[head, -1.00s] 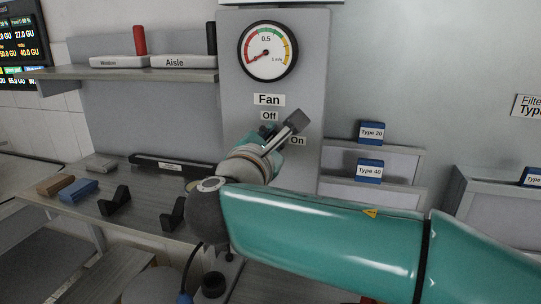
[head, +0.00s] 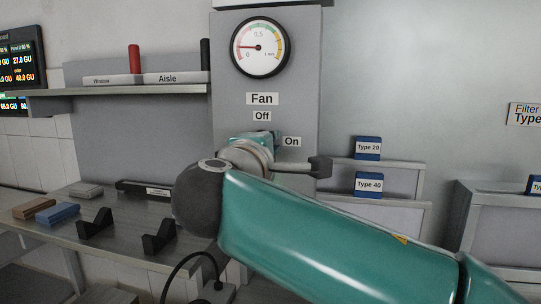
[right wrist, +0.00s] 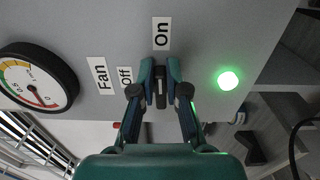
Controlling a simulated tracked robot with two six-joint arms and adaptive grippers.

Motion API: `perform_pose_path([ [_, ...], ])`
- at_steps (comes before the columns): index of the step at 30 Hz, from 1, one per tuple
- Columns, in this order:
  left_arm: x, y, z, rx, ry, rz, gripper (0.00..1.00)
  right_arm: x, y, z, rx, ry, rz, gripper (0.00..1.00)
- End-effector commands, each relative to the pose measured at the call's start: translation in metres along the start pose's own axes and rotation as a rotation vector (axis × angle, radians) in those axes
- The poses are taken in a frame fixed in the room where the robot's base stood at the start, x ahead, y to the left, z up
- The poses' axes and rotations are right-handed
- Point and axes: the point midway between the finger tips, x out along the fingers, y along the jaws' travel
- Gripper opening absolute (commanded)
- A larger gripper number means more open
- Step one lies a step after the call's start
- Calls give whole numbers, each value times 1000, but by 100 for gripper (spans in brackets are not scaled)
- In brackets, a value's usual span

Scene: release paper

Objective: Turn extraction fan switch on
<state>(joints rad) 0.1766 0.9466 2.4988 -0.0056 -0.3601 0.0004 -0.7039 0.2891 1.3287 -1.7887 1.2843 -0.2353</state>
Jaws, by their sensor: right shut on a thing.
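The fan panel (head: 268,60) carries the labels "Fan", "Off" (head: 262,116) and "On" (head: 291,141). In the right wrist view, my right gripper (right wrist: 161,84) is shut on the dark switch handle (right wrist: 161,92) between its fingertips. The handle lies in line with the "On" label (right wrist: 161,33), and the "Off" label (right wrist: 125,77) is off to its side. A round green light (right wrist: 228,81) glows on the panel. In the head view my right wrist hides the switch and most of the gripper. My left gripper is not in view.
A round gauge (head: 260,47) sits above the labels, its needle pointing left. A shelf (head: 130,91) and a bench (head: 140,246) with black holders stand left. Boxes labelled "Type 20" (head: 368,148) and "Type 40" (head: 369,184) stand right of the panel.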

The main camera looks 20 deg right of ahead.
Motion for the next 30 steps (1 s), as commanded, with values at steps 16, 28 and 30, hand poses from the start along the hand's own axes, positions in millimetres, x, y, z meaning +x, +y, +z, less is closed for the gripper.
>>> perform_pose_path([
  [16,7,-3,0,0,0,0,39,1,-6,1,65,-6,-10,0],
  [28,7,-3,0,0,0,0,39,1,-4,0,64,-4,-6,39],
  [30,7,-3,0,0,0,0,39,0,-4,0,65,-3,-5,39],
])
